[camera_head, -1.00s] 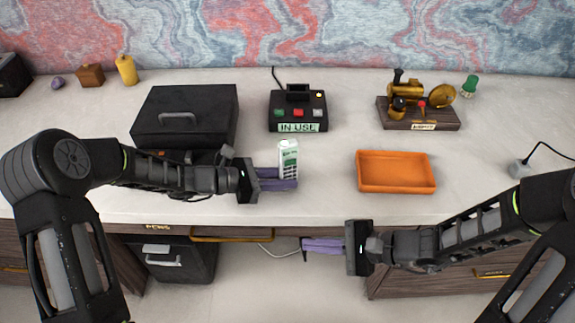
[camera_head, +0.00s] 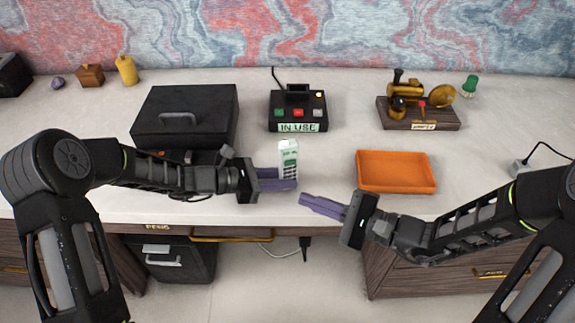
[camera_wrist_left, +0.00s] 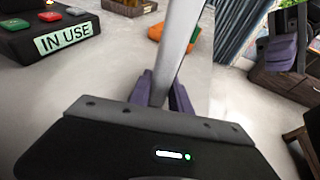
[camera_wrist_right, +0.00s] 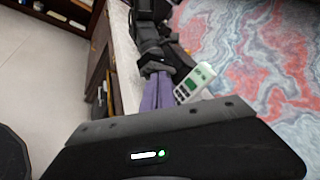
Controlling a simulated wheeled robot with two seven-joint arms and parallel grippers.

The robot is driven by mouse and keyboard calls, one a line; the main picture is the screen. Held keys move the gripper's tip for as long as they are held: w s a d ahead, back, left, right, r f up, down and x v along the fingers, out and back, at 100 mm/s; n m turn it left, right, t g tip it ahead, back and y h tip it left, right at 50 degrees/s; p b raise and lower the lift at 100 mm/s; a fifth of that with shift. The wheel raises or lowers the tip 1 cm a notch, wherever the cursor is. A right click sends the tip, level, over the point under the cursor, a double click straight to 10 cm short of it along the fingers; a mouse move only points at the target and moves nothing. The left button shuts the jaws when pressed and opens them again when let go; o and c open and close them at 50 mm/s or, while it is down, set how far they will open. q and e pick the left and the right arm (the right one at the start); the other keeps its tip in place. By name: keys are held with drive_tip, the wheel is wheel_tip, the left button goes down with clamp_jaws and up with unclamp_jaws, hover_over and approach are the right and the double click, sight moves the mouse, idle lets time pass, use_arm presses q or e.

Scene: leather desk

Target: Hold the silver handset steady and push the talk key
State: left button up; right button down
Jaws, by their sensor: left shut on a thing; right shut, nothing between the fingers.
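The silver handset (camera_head: 289,158) stands upright above the desk's front part, its green-marked, dark-keyed face toward the head camera. My left gripper (camera_head: 292,180) is shut on its lower part. In the left wrist view the handset (camera_wrist_left: 178,45) rises edge-on between the purple fingers. My right gripper (camera_head: 304,200) is shut and empty, just right of and below the handset, apart from it. In the right wrist view the handset (camera_wrist_right: 195,82) shows its keys just beyond my right fingers (camera_wrist_right: 158,92). The talk key is too small to tell apart.
A black base (camera_head: 298,112) with coloured buttons and an "IN USE" sign stands behind the handset. An orange tray (camera_head: 397,187) lies right. A black box (camera_head: 186,115) stands left, and a brass engine model (camera_head: 420,105) at back right. Desk between base and tray is clear.

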sight(290, 163)
drive_tip(key=w+a, duration=0.2)
drive_tip(key=w, duration=0.5)
drive_tip(key=shift+a, duration=0.15)
drive_tip(key=shift+w, duration=0.2)
idle(1.7)
drive_tip(key=shift+w+a, duration=0.15)
drive_tip(key=shift+w, duration=0.35)
idle(0.4)
drive_tip(key=shift+s, duration=0.6)
drive_tip(key=shift+s+d, duration=0.1)
drive_tip(key=shift+d, duration=0.1)
